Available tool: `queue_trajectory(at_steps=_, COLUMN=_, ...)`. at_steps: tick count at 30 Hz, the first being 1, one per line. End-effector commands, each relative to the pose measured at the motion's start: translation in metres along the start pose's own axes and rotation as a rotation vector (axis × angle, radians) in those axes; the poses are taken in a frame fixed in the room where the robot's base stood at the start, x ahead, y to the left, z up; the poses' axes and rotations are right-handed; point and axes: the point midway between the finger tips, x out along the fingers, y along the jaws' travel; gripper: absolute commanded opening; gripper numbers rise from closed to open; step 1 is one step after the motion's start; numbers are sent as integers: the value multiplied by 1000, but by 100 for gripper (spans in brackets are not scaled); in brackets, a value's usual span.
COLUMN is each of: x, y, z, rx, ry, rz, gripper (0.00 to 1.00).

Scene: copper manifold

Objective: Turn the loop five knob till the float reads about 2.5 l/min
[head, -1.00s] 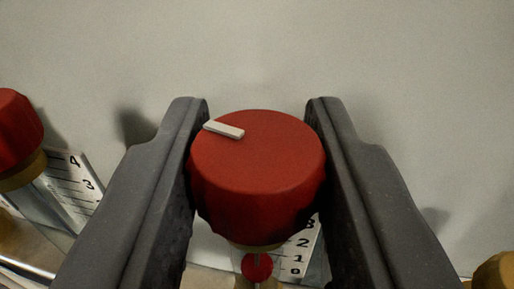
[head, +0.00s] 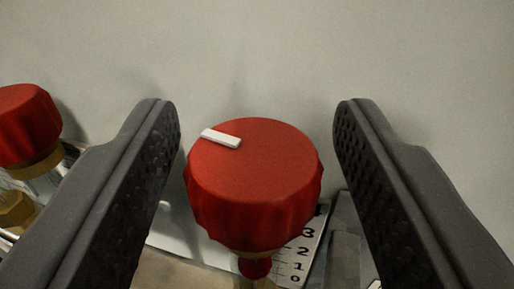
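A red ribbed knob (head: 254,185) with a white pointer bar (head: 221,138) on its top stands in the middle of the head view. The bar points to the upper left. My gripper (head: 256,125) is open around the knob, with a clear gap on both sides. Below the knob is a red float (head: 255,267) beside a white scale (head: 300,252) marked 0 to 3 and partly above. The float sits near the 0 to 1 marks. The knob hides part of the tube and scale. I cannot tell from the view which loop this is.
A second red knob (head: 27,124) on a brass collar stands at the left, outside my left finger. A plain grey wall (head: 270,50) lies behind, and the space above the knobs is free. A grey block shows right of the scale.

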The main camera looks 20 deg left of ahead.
Motion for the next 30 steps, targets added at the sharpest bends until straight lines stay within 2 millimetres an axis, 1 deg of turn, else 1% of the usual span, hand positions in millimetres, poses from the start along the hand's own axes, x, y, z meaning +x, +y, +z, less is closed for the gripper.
queue_trajectory(at_steps=7, x=-2, y=0, z=1, rx=0, ry=-2, rz=0, gripper=50)
queue_trajectory(at_steps=11, x=-9, y=0, z=1, rx=0, ry=-3, rz=0, gripper=50)
queue_trajectory(at_steps=14, x=-20, y=0, z=0, rx=0, ry=0, rz=0, gripper=50)
queue_trajectory(at_steps=20, x=-48, y=1, z=1, rx=1, ry=-3, rz=1, gripper=50)
queue_trajectory(at_steps=30, x=-100, y=1, z=1, rx=0, ry=-3, rz=0, gripper=50)
